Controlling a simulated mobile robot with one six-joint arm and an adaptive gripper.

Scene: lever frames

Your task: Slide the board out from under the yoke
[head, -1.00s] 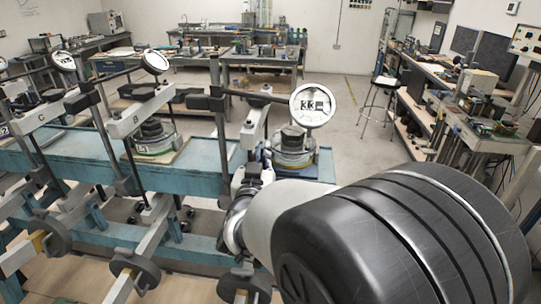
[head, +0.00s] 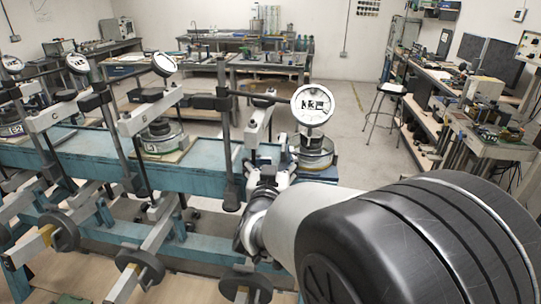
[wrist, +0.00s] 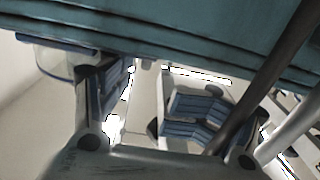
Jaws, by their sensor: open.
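A pale board (head: 178,152) lies on the teal bench (head: 90,152) under a stack of round weights (head: 160,136), by the lever frame marked B. A second weight stack (head: 314,150) stands at the bench's right end; what lies under it is mostly hidden. Dark upright posts and pale lever arms stand over the bench; I cannot tell which part is the yoke. My gripper (head: 278,176) is at the bench's right end, near the second stack. In the wrist view my gripper (wrist: 150,102) is open, its blue-padded fingers apart below a teal beam (wrist: 190,35), with no board visible between them.
Lever arms with round dark handwheels (head: 140,268) stick out in front of the bench. A stool (head: 384,108) and a cluttered worktable (head: 480,140) are at the right.

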